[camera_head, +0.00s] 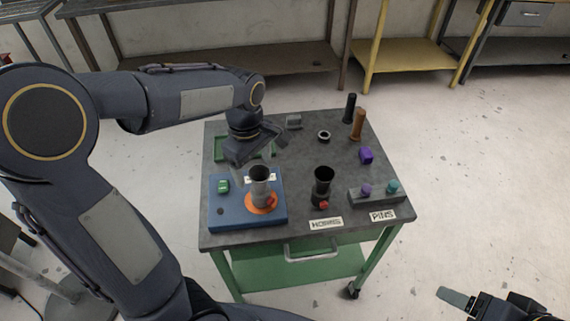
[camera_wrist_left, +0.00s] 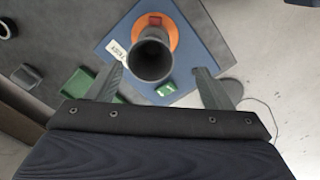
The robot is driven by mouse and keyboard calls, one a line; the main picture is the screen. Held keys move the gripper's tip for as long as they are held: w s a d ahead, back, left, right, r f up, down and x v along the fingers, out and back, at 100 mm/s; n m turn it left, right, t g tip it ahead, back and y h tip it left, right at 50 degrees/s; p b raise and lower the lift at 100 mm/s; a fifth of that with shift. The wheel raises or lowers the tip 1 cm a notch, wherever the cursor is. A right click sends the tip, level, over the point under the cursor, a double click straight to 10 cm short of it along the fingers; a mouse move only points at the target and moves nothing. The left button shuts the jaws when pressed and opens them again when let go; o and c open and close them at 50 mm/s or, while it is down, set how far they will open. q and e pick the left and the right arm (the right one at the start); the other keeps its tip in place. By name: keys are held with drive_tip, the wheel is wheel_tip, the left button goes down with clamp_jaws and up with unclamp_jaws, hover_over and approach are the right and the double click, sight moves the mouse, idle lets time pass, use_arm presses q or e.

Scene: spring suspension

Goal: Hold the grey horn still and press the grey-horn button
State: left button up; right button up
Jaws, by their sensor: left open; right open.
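The grey horn (camera_head: 260,180) stands upright on an orange disc (camera_head: 250,207) on the blue board. Its red button (camera_head: 271,200) is low on its front side. In the left wrist view the horn (camera_wrist_left: 151,62) shows its dark round mouth, with the red button (camera_wrist_left: 155,20) beyond it. My left gripper (camera_head: 268,150) is open above and just behind the horn. In the wrist view its fingers (camera_wrist_left: 157,68) lie either side of the horn's mouth, with gaps on both sides. My right gripper (camera_head: 455,298) is open and empty, off the cart at lower right.
A black horn (camera_head: 323,176) with a red button stands right of the blue board (camera_head: 225,214). A green block (camera_head: 223,185) sits on that board. A grey pin block (camera_head: 375,198), orange and black cylinders, a ring and a green tray (camera_head: 222,155) share the cart top.

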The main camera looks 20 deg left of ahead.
sight(260, 184)
use_arm(q)
drive_tip(key=shift+w+d+f, duration=0.3)
drive_tip(key=shift+w+f, duration=0.25)
drive_tip(key=shift+w, duration=0.05)
wheel_tip(260, 184, down, 7)
drive_tip(key=shift+f, duration=0.2)
use_arm(e)
drive_tip(key=shift+s+d+f, duration=0.1)
drive_tip(key=shift+f, duration=0.3)
use_arm(q)
drive_tip(key=c, duration=1.2)
drive_tip(key=o, duration=0.4)
drive_tip(key=c, duration=0.4)
drive_tip(key=shift+o, duration=0.2)
use_arm(e)
clamp_jaws()
